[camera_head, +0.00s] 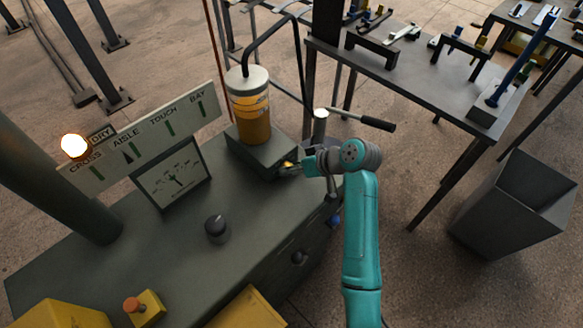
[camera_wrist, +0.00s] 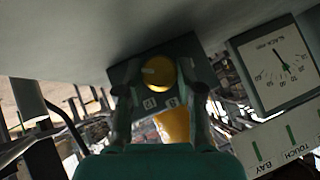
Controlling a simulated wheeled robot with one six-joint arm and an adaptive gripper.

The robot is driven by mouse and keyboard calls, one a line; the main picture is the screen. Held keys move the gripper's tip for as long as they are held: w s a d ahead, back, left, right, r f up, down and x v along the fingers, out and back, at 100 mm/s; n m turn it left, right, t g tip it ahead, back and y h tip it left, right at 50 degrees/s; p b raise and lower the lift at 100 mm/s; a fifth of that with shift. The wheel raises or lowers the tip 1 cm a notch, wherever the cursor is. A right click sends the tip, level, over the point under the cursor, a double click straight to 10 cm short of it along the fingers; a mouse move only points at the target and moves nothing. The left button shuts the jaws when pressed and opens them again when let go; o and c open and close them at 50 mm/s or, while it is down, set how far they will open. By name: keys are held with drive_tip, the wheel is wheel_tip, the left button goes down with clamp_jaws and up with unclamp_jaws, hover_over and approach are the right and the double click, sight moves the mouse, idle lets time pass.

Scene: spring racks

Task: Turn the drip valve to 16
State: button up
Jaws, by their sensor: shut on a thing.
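The drip valve's yellow knob (camera_wrist: 158,72) sits on a dark plate with numerals, partly hidden by my fingers; its exact setting cannot be read. In the head view the knob (camera_head: 288,165) is a small yellow spot on the front of a dark block (camera_head: 262,155). My gripper (camera_head: 293,168) reaches it from the right. In the wrist view my gripper (camera_wrist: 160,90) has a finger on each side of the knob and is shut on it. Above the block stands a clear cylinder (camera_head: 250,120) with yellow oil.
A dial panel (camera_head: 173,178) stands on the grey cabinet behind a black knob (camera_head: 217,228). A lamp (camera_head: 74,146) glows by a DRY label. A lever with a black grip (camera_head: 378,125) lies just beyond my gripper. A bin (camera_head: 515,205) stands right.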

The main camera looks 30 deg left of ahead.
drive_tip(key=m+g, duration=0.1)
drive_tip(key=g+y, duration=0.1)
drive_tip(key=m+g+y, duration=0.1)
drive_tip(key=shift+w+d+f+m+g, duration=0.2)
drive_tip(key=shift+w+m+g, duration=0.1)
drive_tip(key=shift+g, duration=0.1)
drive_tip(key=m+g+y, duration=0.3)
drive_tip(key=shift+f, duration=0.25)
idle(0.4)
drive_tip(key=o, duration=1.2)
drive_tip(key=shift+c, duration=0.2)
